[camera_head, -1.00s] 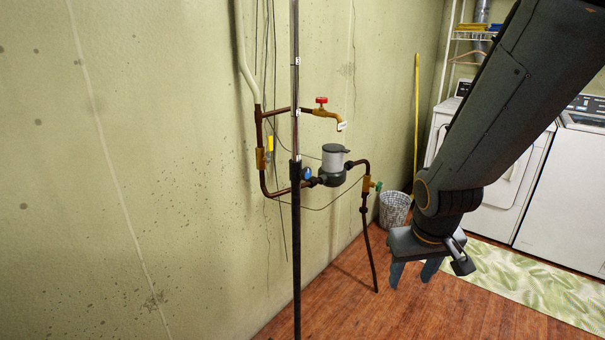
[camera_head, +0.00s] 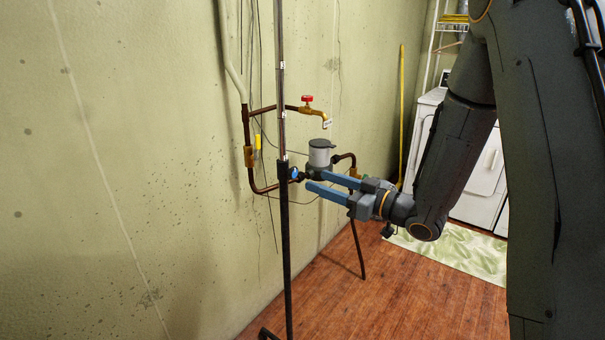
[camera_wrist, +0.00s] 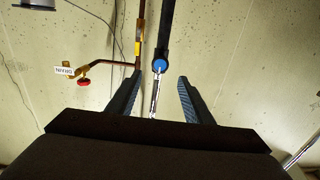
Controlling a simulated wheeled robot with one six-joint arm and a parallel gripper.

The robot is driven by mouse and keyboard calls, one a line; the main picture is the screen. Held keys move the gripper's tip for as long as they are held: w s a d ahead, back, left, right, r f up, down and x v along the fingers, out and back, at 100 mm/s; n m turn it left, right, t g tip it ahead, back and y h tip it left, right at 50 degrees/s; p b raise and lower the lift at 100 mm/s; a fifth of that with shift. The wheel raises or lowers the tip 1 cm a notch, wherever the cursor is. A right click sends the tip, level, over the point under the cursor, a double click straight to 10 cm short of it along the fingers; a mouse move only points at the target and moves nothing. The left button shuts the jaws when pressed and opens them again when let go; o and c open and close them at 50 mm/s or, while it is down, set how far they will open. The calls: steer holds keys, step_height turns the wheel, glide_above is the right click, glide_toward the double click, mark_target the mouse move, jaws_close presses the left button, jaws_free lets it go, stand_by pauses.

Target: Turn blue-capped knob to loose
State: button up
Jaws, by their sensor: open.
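The blue-capped knob (camera_head: 294,173) sits on the joint of a thin upright pole (camera_head: 285,230), where the dark lower tube meets the shiny upper tube (camera_head: 281,80). My gripper (camera_head: 316,180) is open and empty. Its two blue fingers point left at the knob, with the tips just short of it. In the wrist view the blue cap (camera_wrist: 159,65) lies between the two fingertips (camera_wrist: 160,78) and slightly beyond them, with room on both sides. No contact shows. The knob's threaded part is hidden.
Behind the pole, pipes run along the wall with a grey-topped meter (camera_head: 320,152), a red-handled tap (camera_head: 306,100) and a yellow-handled valve (camera_head: 257,142). A washing machine (camera_head: 480,170) and a leafy rug (camera_head: 450,250) are at the right. The wooden floor (camera_head: 400,305) in front is clear.

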mark_target(295, 173)
steer(key=p+x, duration=0.1)
steer(key=x, duration=0.6)
steer(key=shift+w+a+p, duration=0.1)
steer(key=shift+a+p, duration=0.05)
steer(key=shift+p, duration=0.15)
steer(key=c, duration=1)
